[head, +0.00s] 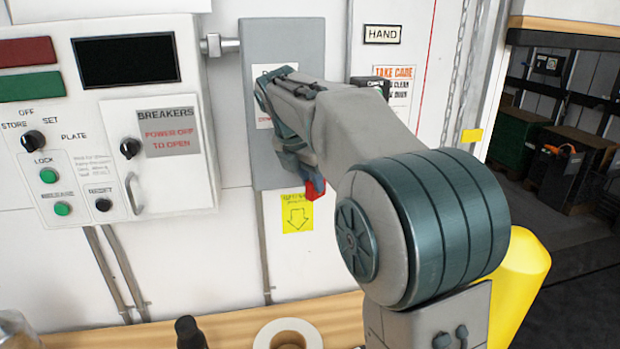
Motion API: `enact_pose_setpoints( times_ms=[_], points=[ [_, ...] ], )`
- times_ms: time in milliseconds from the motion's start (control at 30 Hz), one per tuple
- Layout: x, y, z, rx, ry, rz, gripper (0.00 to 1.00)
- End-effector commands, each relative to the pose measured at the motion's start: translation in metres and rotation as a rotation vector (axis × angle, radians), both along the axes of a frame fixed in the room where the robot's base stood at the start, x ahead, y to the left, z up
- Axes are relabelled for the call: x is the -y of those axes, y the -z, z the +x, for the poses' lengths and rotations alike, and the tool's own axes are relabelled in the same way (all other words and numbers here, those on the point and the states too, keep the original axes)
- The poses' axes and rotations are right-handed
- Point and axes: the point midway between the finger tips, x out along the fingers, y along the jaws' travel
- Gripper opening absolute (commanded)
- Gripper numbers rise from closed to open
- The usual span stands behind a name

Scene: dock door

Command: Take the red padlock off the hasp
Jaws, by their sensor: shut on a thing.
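The red padlock (311,189) shows only in part, as a small red shape just below my gripper (290,172) and in front of the grey wall box. My gripper is shut on the padlock. My wrist and arm cover most of the middle of the grey box (283,40). The hasp is hidden behind my gripper, so I cannot tell whether the padlock's shackle is still through it.
A control panel (185,192) with knobs, buttons and a handle is left of the grey box. A wooden ledge (240,322) below bears a tape roll (288,333) and a dark bottle (189,333). A yellow post (523,275) stands at right, before the open doorway.

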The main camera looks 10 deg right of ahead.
Motion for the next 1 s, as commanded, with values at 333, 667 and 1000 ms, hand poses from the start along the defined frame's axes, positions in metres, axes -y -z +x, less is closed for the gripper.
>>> enact_pose_setpoints(
  times_ms=[333, 667, 1000],
  points=[
    [-0.001, 0.001, -0.018, -0.001, -0.003, 0.000, 0.00],
    [-0.001, 0.002, -0.035, -0.002, -0.002, 0.001, 0.00],
    [-0.001, 0.002, -0.052, -0.001, -0.001, 0.001, 0.00]
  ],
)
